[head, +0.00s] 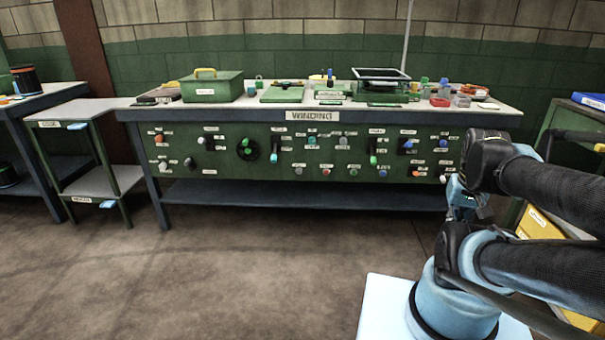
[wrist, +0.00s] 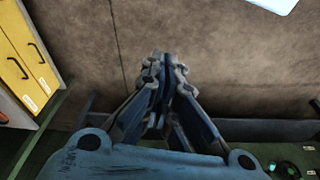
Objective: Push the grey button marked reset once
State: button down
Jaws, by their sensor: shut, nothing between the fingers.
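A green control panel (head: 222,170) spans the front of the workbench under a "WINDING" sign and carries several buttons, knobs, switches and a handwheel.
The workbench top (head: 130,112) holds a green toolbox (head: 212,88) and several small items. A low blue shelf (head: 300,193) runs beneath the panel. A side stand (head: 75,112) is at left. Yellow drawers (wrist: 25,65) stand close beside my gripper. The floor (head: 230,260) in front is clear.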

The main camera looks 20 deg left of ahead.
jog(key=shift+w+a, duration=0.1)
jog(key=shift+a, duration=0.1)
jog(key=w+a+r+n+t+y, duration=0.1)
jog(key=w+a+r, duration=0.35)
jog(key=w, duration=0.55)
jog(key=w+a+r+n+t+y, duration=0.1)
jog(key=w+a+r, duration=0.3)
jog(key=w, duration=0.5)
jog(key=w+a+f+n+t+y, duration=0.1)
jog(key=w+a+f, duration=0.1)
jog(key=w+a, duration=0.7)
jog(key=w+a+f+n+t+y, duration=0.1)
jog(key=w+a+f, duration=0.1)
jog(key=w+a, duration=0.65)
jog(key=w+a+f+n+y, duration=0.1)
jog(key=w+a+f+y, duration=0.1)
jog(key=w+a+f, duration=0.6)
jog(key=w+a+f+n+y, duration=0.1)
jog(key=w+a+f, duration=0.45)
jog(key=a, duration=0.45)
jog(key=s+a+f+y, duration=0.1)
jog(key=a+f, duration=0.6)
jog(key=f, duration=0.2)
jog(key=a+f+n+t+y, duration=0.1)
jog(key=a+f, duration=0.6)
jog(key=f, duration=0.2)
jog(key=shift+s+a+f+t+y, duration=0.25)
jog(key=shift+s+f+t+y, duration=0.05)
jog(key=shift+s, duration=0.1)
